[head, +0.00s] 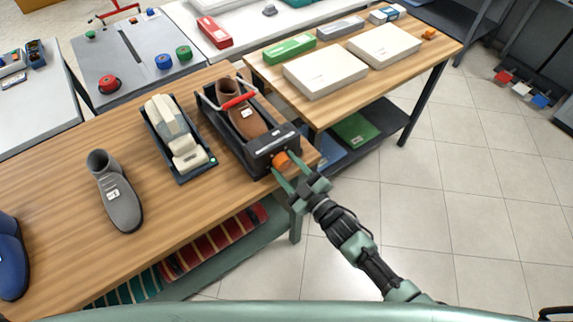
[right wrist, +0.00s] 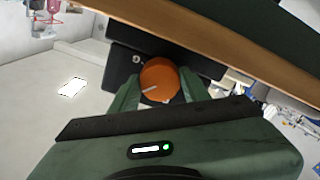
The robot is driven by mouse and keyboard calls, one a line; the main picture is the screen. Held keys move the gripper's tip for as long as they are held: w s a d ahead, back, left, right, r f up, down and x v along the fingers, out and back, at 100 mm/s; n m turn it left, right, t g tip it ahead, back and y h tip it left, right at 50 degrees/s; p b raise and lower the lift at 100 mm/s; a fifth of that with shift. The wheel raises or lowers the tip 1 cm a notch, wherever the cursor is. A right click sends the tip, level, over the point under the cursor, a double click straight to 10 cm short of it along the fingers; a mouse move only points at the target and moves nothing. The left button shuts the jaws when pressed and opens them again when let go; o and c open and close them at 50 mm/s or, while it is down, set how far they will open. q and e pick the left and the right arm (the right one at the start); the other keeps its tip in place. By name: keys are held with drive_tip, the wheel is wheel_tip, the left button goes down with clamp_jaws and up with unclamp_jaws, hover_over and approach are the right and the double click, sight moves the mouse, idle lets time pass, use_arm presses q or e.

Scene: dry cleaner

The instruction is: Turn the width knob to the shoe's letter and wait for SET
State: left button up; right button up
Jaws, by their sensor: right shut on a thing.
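The orange width knob (head: 281,159) is on the front end of a black shoe-stretching machine (head: 257,153) at the table's right end. In the right wrist view the knob (right wrist: 160,79) shows a pale pointer line toward the lower left. My right gripper (head: 285,172) is shut on the knob, one finger on each side. A brown shoe (head: 240,112) with a white tag (head: 246,113) sits in the machine, under a red-handled bar (head: 238,101). The tag's letter and any SET sign are too small to read. My left gripper is not in view.
A beige device in a dark tray (head: 180,138), a grey tagged shoe (head: 116,193) and a blue shoe (head: 11,256) stand left on the wooden table. Another table holds two cream boxes (head: 325,72). Open tiled floor (head: 470,190) lies at right.

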drive_tip(key=m, duration=0.2)
drive_tip(key=shift+m, duration=0.4)
drive_tip(key=m, duration=0.3)
drive_tip(key=shift+f+m, duration=0.15)
drive_tip(key=shift+m, duration=0.15)
drive_tip(key=m+b, duration=0.1)
drive_tip(key=m, duration=0.4)
drive_tip(key=shift+m, duration=0.4)
drive_tip(key=o, duration=1.4)
drive_tip(key=shift+c, duration=0.2)
drive_tip(key=shift+s, duration=0.1)
drive_tip(key=v, duration=0.7)
drive_tip(key=shift+s+d+b, duration=0.25)
drive_tip(key=shift+b, duration=0.2)
